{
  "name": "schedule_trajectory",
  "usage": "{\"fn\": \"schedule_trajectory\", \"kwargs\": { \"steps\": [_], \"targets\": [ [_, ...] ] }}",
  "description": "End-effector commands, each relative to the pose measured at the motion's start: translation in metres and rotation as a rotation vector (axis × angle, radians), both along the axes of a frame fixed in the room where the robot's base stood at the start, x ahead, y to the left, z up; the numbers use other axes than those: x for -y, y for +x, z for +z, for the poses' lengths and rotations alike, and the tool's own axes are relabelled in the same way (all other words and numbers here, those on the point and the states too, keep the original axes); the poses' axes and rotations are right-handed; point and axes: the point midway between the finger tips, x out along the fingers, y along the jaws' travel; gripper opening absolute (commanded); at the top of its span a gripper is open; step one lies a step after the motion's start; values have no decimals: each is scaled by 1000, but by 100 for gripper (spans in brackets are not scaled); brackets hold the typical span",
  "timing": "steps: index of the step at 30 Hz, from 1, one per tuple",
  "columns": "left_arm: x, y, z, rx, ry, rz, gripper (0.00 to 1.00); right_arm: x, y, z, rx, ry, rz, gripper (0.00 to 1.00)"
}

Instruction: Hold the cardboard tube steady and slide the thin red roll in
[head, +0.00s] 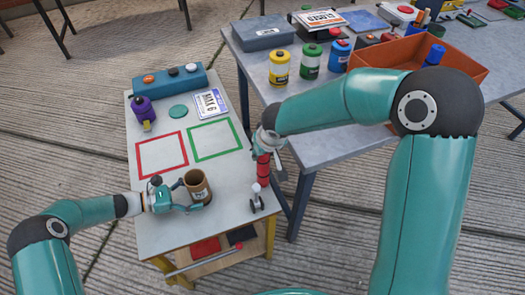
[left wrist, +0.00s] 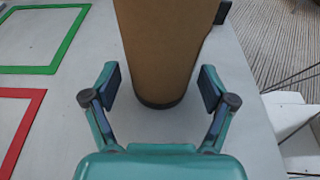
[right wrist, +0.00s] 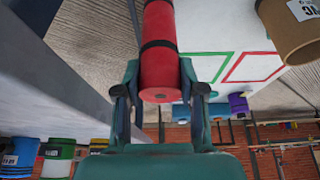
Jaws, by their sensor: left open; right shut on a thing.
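The brown cardboard tube (head: 198,188) stands upright on the small grey table, its dark open top facing up. My left gripper (head: 186,201) is open low around it. In the left wrist view, its fingers (left wrist: 160,85) stand either side of the tube (left wrist: 160,45), with gaps showing. My right gripper (head: 264,147) is shut on the thin red roll (head: 263,171), which hangs roughly upright near the table's right edge, right of the tube and apart from it. The right wrist view shows the black-banded roll (right wrist: 159,60) between the fingers (right wrist: 158,92) and the tube (right wrist: 296,28) off to one side.
A small grey device (head: 256,199) stands near the roll's lower end. Red (head: 162,155) and green (head: 214,140) outlines mark clear tabletop. A purple container (head: 143,112) and teal box (head: 168,80) stand farther back. A larger table at right holds canisters and an orange bin (head: 400,60).

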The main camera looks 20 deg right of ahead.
Motion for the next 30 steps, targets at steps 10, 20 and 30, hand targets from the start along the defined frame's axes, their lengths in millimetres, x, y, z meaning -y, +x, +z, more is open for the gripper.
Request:
{"fn": "schedule_trajectory", "kwargs": {
  "steps": [10, 20, 30],
  "targets": [
    [7, 0, -2, 0, 0, 2, 84, 1, 0, -2, 0, -1, -1, 0],
    [5, 0, -2, -1, 0, 4, 46, -1, 0, -2, 0, 0, 2, 0],
    [4, 0, -2, 0, 0, 5, 46, -2, 1, -1, 0, 0, 4, 0]
  ]
}}
